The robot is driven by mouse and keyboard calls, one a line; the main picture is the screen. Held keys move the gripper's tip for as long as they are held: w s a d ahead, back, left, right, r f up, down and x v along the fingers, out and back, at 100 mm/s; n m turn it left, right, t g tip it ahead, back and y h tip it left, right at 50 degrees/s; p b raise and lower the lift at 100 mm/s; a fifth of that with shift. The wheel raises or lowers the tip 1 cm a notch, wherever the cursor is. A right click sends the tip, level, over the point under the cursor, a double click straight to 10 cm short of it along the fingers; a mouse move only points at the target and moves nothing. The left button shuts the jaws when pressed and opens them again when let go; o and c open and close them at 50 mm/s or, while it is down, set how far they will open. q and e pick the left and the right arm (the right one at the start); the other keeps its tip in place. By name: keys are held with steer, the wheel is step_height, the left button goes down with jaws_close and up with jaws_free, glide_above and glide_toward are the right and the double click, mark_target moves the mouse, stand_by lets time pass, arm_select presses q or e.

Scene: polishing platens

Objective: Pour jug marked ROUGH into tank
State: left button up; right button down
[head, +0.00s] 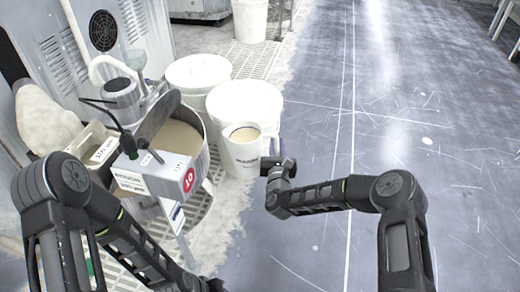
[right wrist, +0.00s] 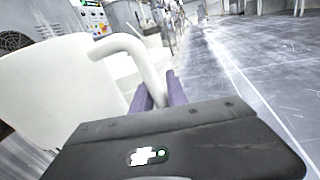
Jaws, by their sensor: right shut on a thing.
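A white jug (head: 246,154) with tan liquid near its top is held close to upright in the head view, beside the round grey tank. Small dark print marks its side, too small to read surely. My right gripper (head: 271,163) is shut on the jug's handle from the right. In the right wrist view the purple-grey fingers (right wrist: 162,97) close around the white handle (right wrist: 140,55). The tank (head: 203,160) holds tan liquid and stands left of the jug, with a gap between them. My left arm crosses the lower left; its gripper is out of the frame.
White buckets (head: 198,72) stand behind the tank. The floor at right is clear.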

steer(key=s+d+r+p, duration=0.1)
steer(key=s+d+r, duration=0.3)
steer(key=s+r, duration=0.3)
steer(key=s+d+r+y+p, duration=0.1)
steer(key=s+d+r, duration=0.4)
steer(key=s+r, duration=0.1)
steer(key=shift+s+r+n+p, duration=0.35)
steer(key=shift+r+n, duration=0.05)
steer(key=shift+r, duration=0.5)
steer(key=shift+a+y, duration=0.15)
steer(key=shift+y, duration=0.15)
